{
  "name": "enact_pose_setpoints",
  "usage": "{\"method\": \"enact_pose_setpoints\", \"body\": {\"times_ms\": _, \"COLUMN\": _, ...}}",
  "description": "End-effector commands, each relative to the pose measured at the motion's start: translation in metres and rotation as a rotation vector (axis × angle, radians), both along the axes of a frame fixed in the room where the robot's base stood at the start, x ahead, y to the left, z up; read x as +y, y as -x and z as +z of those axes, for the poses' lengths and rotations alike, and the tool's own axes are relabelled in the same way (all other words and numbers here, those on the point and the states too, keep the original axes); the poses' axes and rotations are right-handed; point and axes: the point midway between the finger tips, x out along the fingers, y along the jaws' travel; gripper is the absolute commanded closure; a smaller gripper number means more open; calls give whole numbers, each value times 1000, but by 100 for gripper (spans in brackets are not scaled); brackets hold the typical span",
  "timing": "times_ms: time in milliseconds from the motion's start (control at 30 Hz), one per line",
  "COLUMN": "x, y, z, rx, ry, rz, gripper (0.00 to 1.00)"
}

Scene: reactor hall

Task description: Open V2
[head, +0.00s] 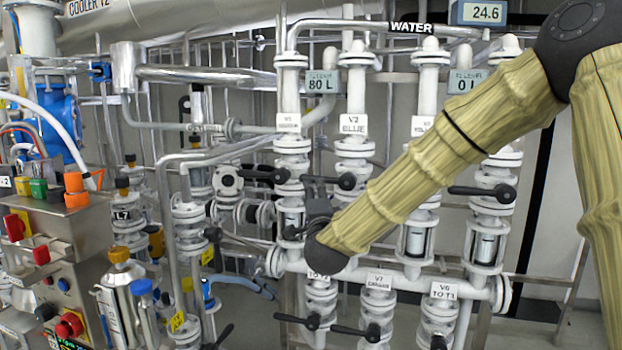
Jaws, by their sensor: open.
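The V2 valve (354,148) is on a white vertical pipe in the middle of the head view, under a white label (353,124) reading V2. Its black lever handle (322,181) points left from the valve, level and across the pipe. My gripper (317,192) is dark and small in the picture, just below the lever's left part. It is open; its fingers are hard to make out against the pipes. I cannot tell whether they touch the lever or stand around it. My forearm and wrist cover the lower part of the V2 pipe.
The V1 lever (262,175) lies close on the left, also level. The V4 lever (482,191) is at right. Lower valves, including V7 (378,300) and V6 (440,318), have black levers below. A control box (45,240) and bottles stand at left.

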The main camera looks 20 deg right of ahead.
Motion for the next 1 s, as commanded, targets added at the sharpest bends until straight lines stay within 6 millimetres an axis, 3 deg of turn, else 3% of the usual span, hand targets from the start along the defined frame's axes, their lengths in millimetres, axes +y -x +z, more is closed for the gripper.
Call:
{"method": "enact_pose_setpoints", "body": {"times_ms": 600, "x": -16, "y": -83, "z": 18, "rx": 1, "ry": 3, "rz": 0, "gripper": 58}}
{"method": "enact_pose_setpoints", "body": {"times_ms": 800, "x": -19, "y": -98, "z": 19, "rx": 0, "ry": 2, "rz": 1, "gripper": 58}}
{"method": "enact_pose_setpoints", "body": {"times_ms": 1000, "x": -19, "y": -102, "z": 19, "rx": 1, "ry": 2, "rz": 1, "gripper": 58}}
